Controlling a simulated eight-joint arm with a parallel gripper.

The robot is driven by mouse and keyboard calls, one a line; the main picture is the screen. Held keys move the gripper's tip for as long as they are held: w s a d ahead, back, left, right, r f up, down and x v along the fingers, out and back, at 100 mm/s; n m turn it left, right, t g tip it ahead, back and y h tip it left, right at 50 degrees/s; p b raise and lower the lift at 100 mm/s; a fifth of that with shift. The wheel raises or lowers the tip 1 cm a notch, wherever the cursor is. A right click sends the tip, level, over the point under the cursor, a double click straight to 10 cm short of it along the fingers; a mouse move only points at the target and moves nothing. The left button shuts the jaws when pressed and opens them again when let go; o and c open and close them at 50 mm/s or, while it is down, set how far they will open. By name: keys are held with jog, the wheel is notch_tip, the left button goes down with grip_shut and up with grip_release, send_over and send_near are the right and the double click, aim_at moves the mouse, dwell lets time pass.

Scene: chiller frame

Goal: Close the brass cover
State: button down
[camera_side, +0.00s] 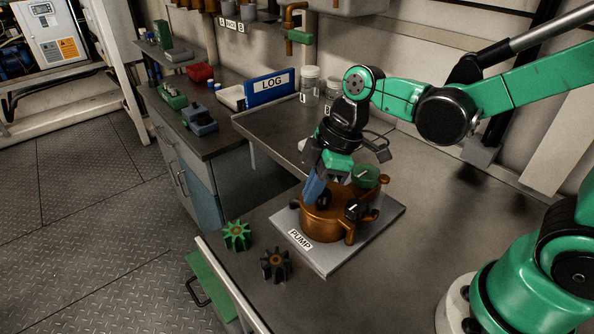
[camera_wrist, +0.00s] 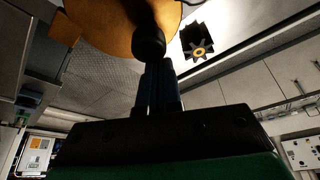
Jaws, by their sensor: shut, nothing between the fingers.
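The brass pump (camera_side: 322,226) stands on a pale plate (camera_side: 383,232) labelled PUMP. Its round brass cover shows as a disc in the wrist view (camera_wrist: 105,22), partly cut off by the top edge. A black knob (camera_wrist: 148,43) stands out from the disc. My gripper (camera_side: 312,192) is over the left part of the pump, pointing down. Its blue fingers (camera_wrist: 159,88) are together and empty, with their tips right at the black knob. I cannot tell whether they touch it. The gripper hides part of the cover, and I cannot tell whether it sits fully down.
A green valve handle (camera_side: 365,176) and a black one (camera_side: 355,210) stick up at the pump's right. A green gear (camera_side: 236,235) and a dark gear (camera_side: 276,264) lie at the left. A LOG sign (camera_side: 270,87) and jars stand behind. The bench right of the plate is clear.

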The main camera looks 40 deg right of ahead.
aim_at(313, 209)
notch_tip(313, 209, up, 9)
jog(key=m, duration=0.1)
jog(key=d+f+m+t+h, duration=0.1)
jog(key=d+m, duration=0.1)
jog(key=m, duration=0.1)
jog(key=s+d+f+m+t+h, duration=0.1)
jog(key=d+m+t, duration=0.1)
jog(key=m, duration=0.1)
jog(key=s+d+f+m+t+h, duration=0.1)
jog(key=d+f+m, duration=0.1)
jog(key=m, duration=0.2)
jog(key=shift+s+d+t, duration=0.25)
jog(key=shift+d+t, duration=0.1)
jog(key=shift+t, duration=0.05)
jog(key=shift+d+f+m, duration=0.1)
jog(key=shift+d+m, duration=0.15)
jog(key=shift+m, duration=0.15)
dwell(0.4)
